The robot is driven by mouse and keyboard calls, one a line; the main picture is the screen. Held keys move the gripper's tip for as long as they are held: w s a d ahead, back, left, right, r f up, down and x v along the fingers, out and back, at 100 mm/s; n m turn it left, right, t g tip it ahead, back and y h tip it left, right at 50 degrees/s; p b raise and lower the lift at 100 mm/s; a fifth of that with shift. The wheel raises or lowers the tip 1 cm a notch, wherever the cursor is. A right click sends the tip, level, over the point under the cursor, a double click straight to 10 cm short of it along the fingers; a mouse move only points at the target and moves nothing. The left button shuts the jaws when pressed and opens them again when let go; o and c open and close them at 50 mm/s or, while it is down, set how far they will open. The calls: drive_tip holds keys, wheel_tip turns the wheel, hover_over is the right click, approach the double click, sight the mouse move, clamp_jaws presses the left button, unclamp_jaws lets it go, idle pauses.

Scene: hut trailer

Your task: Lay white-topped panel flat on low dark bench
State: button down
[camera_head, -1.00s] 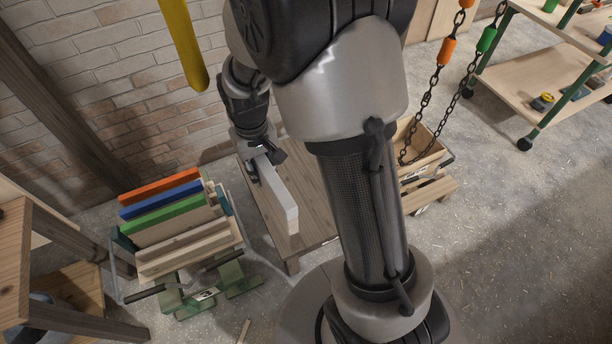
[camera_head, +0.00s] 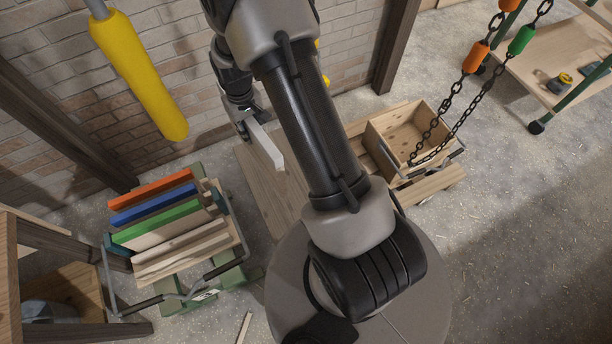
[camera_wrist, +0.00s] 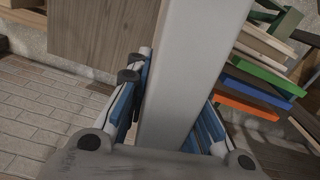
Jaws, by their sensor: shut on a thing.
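My gripper (camera_head: 245,128) is shut on the white-topped panel (camera_head: 266,149), a long narrow piece held near its far end. Its near end sticks out over the low bench (camera_head: 262,190) and looks raised above it. In the wrist view the panel's white face (camera_wrist: 188,65) runs up between the blue-padded fingers of my gripper (camera_wrist: 172,112). The bench is a brown wood-grain top beside the brick wall; my arm hides its right part. The bench top also shows at the upper left of the wrist view (camera_wrist: 95,40).
A rack (camera_head: 170,283) with orange, blue, green and plain boards stands left of the bench. A wooden crate (camera_head: 405,135) sits on the right, with chains hanging near it. A yellow padded bar (camera_head: 140,75) hangs at upper left. Open floor lies at right.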

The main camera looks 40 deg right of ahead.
drive_tip(key=s+d+f+b, duration=0.1)
drive_tip(key=d+f, duration=0.3)
drive_tip(key=f, duration=0.8)
drive_tip(key=s+d+f+m+b, duration=0.1)
drive_tip(key=d+f+b, duration=0.2)
drive_tip(key=f, duration=0.8)
drive_tip(key=d+f+b, duration=0.3)
drive_tip(key=d+f, duration=0.3)
drive_tip(key=f, duration=0.6)
drive_tip(key=shift+s+f+m, duration=0.35)
drive_tip(key=shift+s+m, duration=0.05)
drive_tip(key=shift+d+f, duration=0.1)
drive_tip(key=shift+f, duration=0.05)
drive_tip(key=c, duration=1.8)
unclamp_jaws()
drive_tip(key=shift+s+f, duration=0.1)
drive_tip(key=shift+c, duration=0.2)
drive_tip(key=o, duration=0.4)
